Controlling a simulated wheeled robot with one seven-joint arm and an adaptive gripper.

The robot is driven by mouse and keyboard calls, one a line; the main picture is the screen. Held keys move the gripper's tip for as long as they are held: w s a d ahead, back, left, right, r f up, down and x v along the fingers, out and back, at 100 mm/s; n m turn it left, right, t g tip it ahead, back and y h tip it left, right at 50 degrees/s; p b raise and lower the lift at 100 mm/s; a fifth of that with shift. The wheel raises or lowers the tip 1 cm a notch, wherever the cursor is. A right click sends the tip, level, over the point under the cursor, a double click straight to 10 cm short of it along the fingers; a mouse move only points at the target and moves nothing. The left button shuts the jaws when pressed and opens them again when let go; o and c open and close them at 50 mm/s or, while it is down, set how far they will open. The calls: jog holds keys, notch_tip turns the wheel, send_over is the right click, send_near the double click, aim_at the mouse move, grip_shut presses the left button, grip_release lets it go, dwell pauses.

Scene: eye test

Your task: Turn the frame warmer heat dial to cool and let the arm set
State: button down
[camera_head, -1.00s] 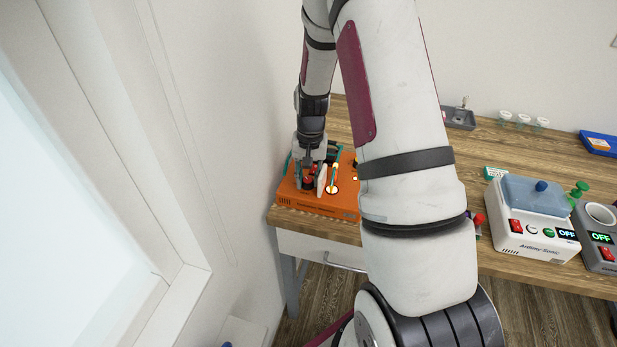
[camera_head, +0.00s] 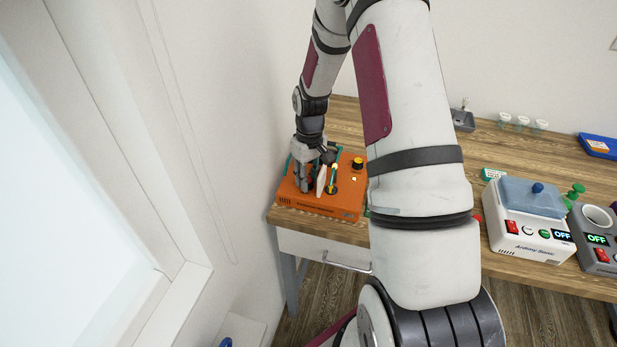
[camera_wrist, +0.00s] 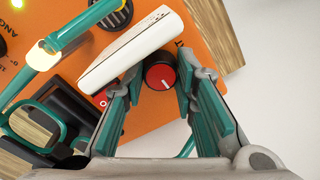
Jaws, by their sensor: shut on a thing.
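The orange frame warmer (camera_head: 318,206) stands at the left end of the wooden bench. A round black dial with a red cap (camera_wrist: 161,73) sits on its top near an edge. My gripper (camera_wrist: 162,78) is over that corner, its two teal fingers closed on opposite sides of the dial. In the head view my gripper (camera_head: 306,186) hides the dial. The dial's setting and its scale cannot be read. A teal glasses frame (camera_wrist: 38,122) lies on the warmer by a dark slot, with one arm sticking up. A white elongated piece (camera_wrist: 130,47) stands right beside my left finger.
A black and yellow knob (camera_head: 357,163) is on the warmer's far part. A red switch (camera_wrist: 102,101) lies near the left finger. The white wall is close on the left. A white ultrasonic cleaner (camera_head: 528,238) and a grey device (camera_head: 603,254) stand right on the bench.

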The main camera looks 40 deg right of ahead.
jog(key=shift+n, duration=0.3)
jog(key=c, duration=1.3)
grip_release()
jog(key=r, duration=1.2)
jog(key=shift+d, duration=0.2)
